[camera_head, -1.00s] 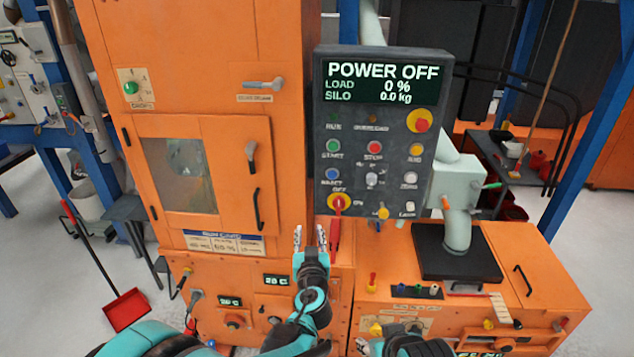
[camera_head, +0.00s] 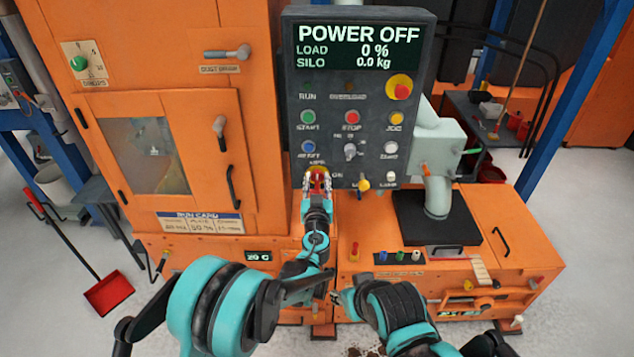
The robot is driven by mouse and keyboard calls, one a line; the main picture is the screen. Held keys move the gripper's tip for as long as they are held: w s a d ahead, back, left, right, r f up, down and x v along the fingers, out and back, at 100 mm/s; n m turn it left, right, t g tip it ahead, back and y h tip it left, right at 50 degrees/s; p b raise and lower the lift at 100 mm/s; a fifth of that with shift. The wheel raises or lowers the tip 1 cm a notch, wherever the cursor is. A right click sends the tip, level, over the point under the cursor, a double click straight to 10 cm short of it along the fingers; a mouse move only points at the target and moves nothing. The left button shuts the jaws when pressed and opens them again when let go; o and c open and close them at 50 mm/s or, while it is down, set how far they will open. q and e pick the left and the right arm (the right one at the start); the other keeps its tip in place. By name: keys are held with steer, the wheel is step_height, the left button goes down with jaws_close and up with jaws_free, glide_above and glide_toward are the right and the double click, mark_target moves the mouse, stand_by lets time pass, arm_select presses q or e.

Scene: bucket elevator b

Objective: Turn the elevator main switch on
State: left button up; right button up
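The main switch (camera_head: 320,173) is a red knob on a yellow disc at the lower left of the dark control panel (camera_head: 360,105). The panel display (camera_head: 360,45) reads POWER OFF, load 0 %, silo 0.0 kg. My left gripper (camera_head: 318,184) is at the switch, its fingers on either side of the red knob and spread about as wide as before. Contact with the knob cannot be made out. The gripper hides the knob's lower part and some label text. My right gripper (camera_head: 342,298) is low in front of the orange base, and its fingers are unclear.
Coloured buttons and a grey selector (camera_head: 350,152) lie just above and right of the switch. A small yellow knob (camera_head: 363,184) is close on its right. An orange cabinet door (camera_head: 165,150) stands at left. A red dustpan (camera_head: 108,293) lies on the floor.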

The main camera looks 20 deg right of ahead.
arm_select(q)
jaws_close()
steer(key=shift+m, duration=0.3)
steer(key=m, duration=0.1)
steer(key=m+b, duration=0.1)
steer(key=m, duration=0.1)
steer(key=shift+d+f+m, duration=0.15)
steer(key=shift+d+m, duration=0.15)
steer(key=shift+d, duration=0.05)
steer(key=m, duration=0.1)
steer(key=m+b, duration=0.1)
steer(key=m, duration=0.2)
steer(key=shift+s+d+f+m+b, duration=0.15)
steer(key=shift+d+m+b, duration=0.15)
steer(key=shift+b, duration=0.1)
steer(key=shift+s+d+f+m+b, duration=0.1)
steer(key=shift+f+m+b, duration=0.2)
steer(key=shift+m, duration=1.2)
steer(key=shift+w+d+f+m+b, duration=0.15)
steer(key=shift+m+b, duration=0.2)
steer(key=shift+m, duration=1.15)
steer(key=shift+s+f+m+b, duration=0.2)
steer(key=shift+m+b, duration=0.15)
steer(key=shift+m, duration=1.15)
